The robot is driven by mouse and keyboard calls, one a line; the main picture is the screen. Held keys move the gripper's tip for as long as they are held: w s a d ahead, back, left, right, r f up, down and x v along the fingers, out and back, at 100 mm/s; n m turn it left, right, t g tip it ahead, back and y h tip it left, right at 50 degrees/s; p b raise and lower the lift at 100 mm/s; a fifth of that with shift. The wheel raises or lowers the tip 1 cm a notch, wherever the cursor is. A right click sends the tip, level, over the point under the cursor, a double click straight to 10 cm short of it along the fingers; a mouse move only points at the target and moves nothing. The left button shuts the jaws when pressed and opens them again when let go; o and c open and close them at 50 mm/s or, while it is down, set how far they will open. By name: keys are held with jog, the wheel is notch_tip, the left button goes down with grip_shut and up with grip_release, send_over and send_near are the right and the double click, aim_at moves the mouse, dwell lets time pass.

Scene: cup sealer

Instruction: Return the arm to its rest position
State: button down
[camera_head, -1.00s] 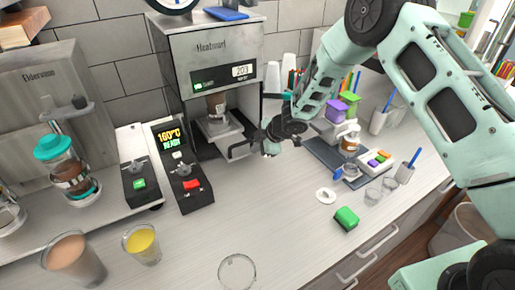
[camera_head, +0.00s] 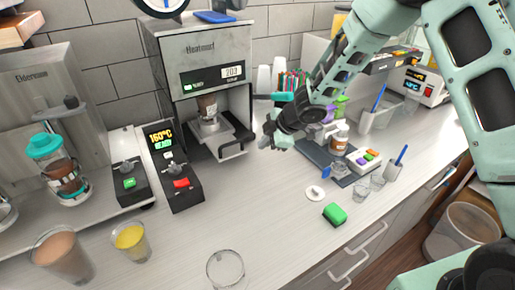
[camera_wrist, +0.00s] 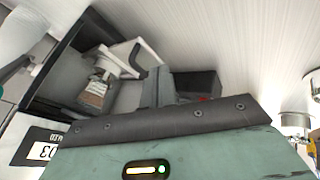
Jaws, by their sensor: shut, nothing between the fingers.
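My arm reaches in from the upper right in the head view. My gripper (camera_head: 268,136) is shut and empty, in the air just right of the sealer's handle and apart from it. The cup sealer (camera_head: 200,55) stands at the back, labelled Heatmurf.
A control box (camera_head: 181,184) and two filled glasses stand to the left. An empty glass (camera_head: 226,269) stands in front. The middle counter is clear.

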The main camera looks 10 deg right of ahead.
jog(key=s+a+r+m+h+b, duration=0.2)
jog(key=s+m+b, duration=0.1)
jog(key=s, duration=0.3)
jog(key=s+a+r+m+h+b, duration=0.1)
jog(key=s+r+m+b, duration=0.15)
jog(key=s, duration=0.45)
jog(key=s+f+m+g+h+b, duration=0.1)
jog(key=s+m+g+b, duration=0.3)
jog(key=s, duration=2.1)
jog(key=shift+s+f+m+g+h+b, duration=0.15)
jog(key=shift+s+m+g+h+b, duration=0.2)
jog(key=shift+g+b, duration=0.3)
jog(key=shift+w+d, duration=0.1)
